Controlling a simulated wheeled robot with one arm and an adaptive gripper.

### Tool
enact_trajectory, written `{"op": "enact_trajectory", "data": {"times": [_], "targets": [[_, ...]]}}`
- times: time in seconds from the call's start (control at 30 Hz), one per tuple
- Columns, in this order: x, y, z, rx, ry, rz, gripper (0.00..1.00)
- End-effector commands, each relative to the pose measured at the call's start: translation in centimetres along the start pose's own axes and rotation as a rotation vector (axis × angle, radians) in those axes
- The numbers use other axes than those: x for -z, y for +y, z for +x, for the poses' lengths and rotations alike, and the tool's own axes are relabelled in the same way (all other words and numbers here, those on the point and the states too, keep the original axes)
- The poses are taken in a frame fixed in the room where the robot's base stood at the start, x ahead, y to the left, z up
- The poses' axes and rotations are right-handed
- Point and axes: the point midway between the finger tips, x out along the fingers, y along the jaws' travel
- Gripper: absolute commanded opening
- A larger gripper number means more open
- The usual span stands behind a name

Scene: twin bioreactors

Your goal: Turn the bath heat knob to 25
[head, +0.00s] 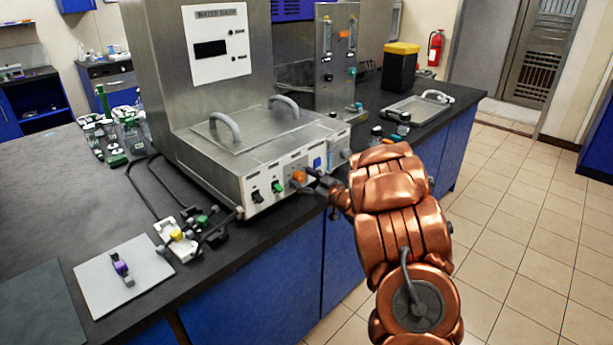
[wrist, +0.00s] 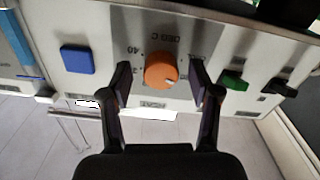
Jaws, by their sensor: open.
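The water bath (head: 255,150) is a steel unit with a lidded top and a front control panel, standing on the dark bench. Its orange heat knob (head: 298,177) sits on that panel. In the wrist view the orange knob (wrist: 161,71) lies between my two open fingers, with a small white pointer mark at its lower right. A scale number, 40, shows upside down at its upper left; the other markings are too small to read surely. My gripper (head: 312,181) is open at the panel. In the wrist view my gripper (wrist: 160,80) has a gap between each fingertip and the knob.
A green switch (wrist: 234,81) and a black switch (wrist: 279,86) are on one side of the knob, and a blue square button (wrist: 77,59) is on the other. A flowmeter stand (head: 337,60) rises behind. Small bottles (head: 404,123) stand near my arm.

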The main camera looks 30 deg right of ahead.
Motion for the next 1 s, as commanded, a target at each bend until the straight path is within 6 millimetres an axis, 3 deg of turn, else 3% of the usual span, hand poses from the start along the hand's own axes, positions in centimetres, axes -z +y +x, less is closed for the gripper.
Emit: {"op": "enact_trajectory", "data": {"times": [0.37, 0.9, 0.93, 0.97, 1.0], "targets": [[0.0, 0.0, 0.5, 0.000, 0.000, 0.001, 0.61], [0.0, 0.0, 0.5, -0.001, -0.001, 0.001, 0.05], [0.0, 0.0, 0.5, -0.001, -0.001, 0.001, 0.02], [-0.4, 1.7, 0.1, -0.005, 0.001, -0.001, 0.02], [-0.2, 1.1, 0.2, -0.006, 0.000, 0.001, 0.03]]}}
